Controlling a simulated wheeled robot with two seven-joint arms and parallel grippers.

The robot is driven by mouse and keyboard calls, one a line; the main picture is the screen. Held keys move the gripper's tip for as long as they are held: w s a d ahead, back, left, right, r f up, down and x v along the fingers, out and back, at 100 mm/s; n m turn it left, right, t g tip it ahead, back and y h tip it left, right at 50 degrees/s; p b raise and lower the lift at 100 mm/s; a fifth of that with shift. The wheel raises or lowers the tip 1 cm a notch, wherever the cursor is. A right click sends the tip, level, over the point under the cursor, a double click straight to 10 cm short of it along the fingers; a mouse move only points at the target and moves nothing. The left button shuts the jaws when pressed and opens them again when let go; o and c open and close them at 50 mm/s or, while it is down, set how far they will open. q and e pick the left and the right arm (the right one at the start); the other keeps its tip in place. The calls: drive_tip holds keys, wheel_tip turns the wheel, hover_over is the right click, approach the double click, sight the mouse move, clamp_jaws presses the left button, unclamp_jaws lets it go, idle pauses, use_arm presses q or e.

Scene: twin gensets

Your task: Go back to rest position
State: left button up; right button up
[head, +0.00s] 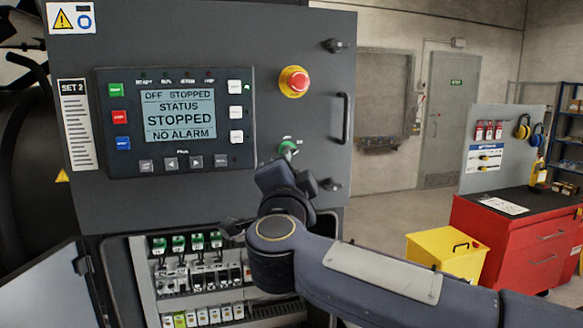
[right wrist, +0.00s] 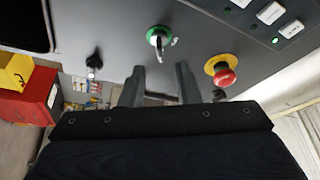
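My right arm comes in from the lower right in the head view. My right gripper (head: 280,170) is in front of the genset cabinet, just below a green-ringed selector switch (head: 288,147). In the right wrist view its two fingers (right wrist: 160,72) stand apart with nothing between them. The selector switch (right wrist: 158,38) shows beyond the fingertips, and there seems to be a gap to it. The control panel (head: 180,120) screen reads STOPPED and NO ALARM. My left gripper is not in view.
A red emergency stop (head: 294,81) and a door handle (head: 346,118) are on the cabinet front. Below, an open compartment shows breakers (head: 200,280). A yellow box (head: 445,252) and red tool cabinet (head: 510,240) stand at right. Floor is free between them and the cabinet.

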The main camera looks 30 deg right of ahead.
drive_tip(key=shift+v, duration=0.85)
drive_tip(key=s+a+f+n+g+y, duration=0.1)
drive_tip(key=s+a+f+n+y, duration=0.25)
drive_tip(key=f+n+y, duration=0.45)
drive_tip(key=s+a+f+n+g+y, duration=0.1)
drive_tip(key=s+a+f+n+y, duration=0.2)
drive_tip(key=a+f+n+y, duration=0.35)
drive_tip(key=s+d+f+n+g, duration=0.1)
drive_tip(key=s+f+g, duration=0.3)
drive_tip(key=s+f, duration=0.4)
drive_tip(key=s+d+f+n+g, duration=0.2)
drive_tip(key=s+f+g, duration=0.3)
drive_tip(key=f, duration=0.8)
drive_tip(key=s, duration=0.3)
drive_tip(key=shift+f, duration=0.35)
